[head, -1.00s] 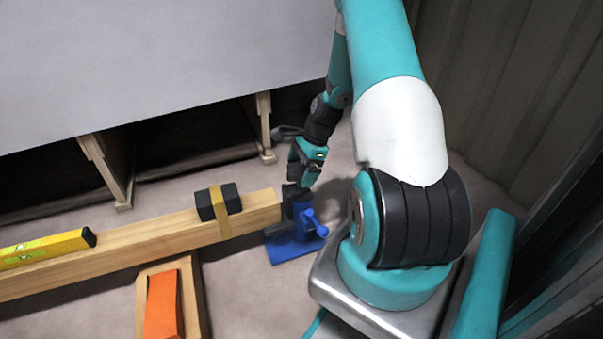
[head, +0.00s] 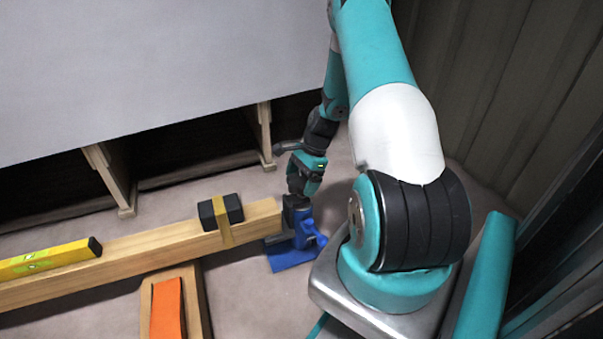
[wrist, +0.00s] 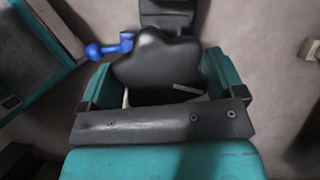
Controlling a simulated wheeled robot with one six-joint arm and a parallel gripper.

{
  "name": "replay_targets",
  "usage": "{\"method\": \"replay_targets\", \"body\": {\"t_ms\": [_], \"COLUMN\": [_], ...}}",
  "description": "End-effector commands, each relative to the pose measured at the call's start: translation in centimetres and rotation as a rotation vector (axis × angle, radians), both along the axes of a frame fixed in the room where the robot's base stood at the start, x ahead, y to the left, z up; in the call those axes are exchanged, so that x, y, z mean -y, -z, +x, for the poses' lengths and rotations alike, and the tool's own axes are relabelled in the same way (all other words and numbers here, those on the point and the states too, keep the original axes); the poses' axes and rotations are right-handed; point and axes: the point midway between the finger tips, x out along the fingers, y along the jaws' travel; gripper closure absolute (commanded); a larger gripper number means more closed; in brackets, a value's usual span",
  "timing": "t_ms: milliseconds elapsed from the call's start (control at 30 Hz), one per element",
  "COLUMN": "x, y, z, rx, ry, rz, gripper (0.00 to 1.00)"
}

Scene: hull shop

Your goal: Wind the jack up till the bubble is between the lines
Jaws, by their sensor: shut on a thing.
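The blue jack (head: 291,258) stands on the floor at the right end of the wooden beam (head: 150,247). My gripper (head: 298,192) points down onto the top of the jack. In the wrist view, my gripper (wrist: 160,65) is shut on a black lobed knob (wrist: 153,50), with a teal finger on either side. A blue ball-ended handle (wrist: 95,50) sticks out left of the knob. The yellow spirit level (head: 48,260) lies on the beam's left part. Its green vial (head: 32,267) is too small here to read the bubble.
A black block (head: 220,212) with a yellow strap sits on the beam. An orange wedge (head: 167,308) lies on a wooden piece below the beam. The pale hull panel (head: 150,70) hangs behind, with wooden supports (head: 112,180) under it. A corrugated wall rises at right.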

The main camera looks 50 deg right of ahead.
Motion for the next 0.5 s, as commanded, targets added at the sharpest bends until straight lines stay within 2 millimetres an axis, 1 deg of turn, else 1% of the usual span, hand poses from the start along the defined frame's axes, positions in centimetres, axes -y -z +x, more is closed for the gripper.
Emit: {"method": "replay_targets", "body": {"t_ms": [33, 500], "x": [0.02, 0.02], "y": [-0.64, -0.31], "z": [0.03, 0.09], "rx": [-0.001, 0.000], "ry": [-0.036, -0.419], "rz": [-0.001, -0.003], "gripper": [0.35, 0.35]}}
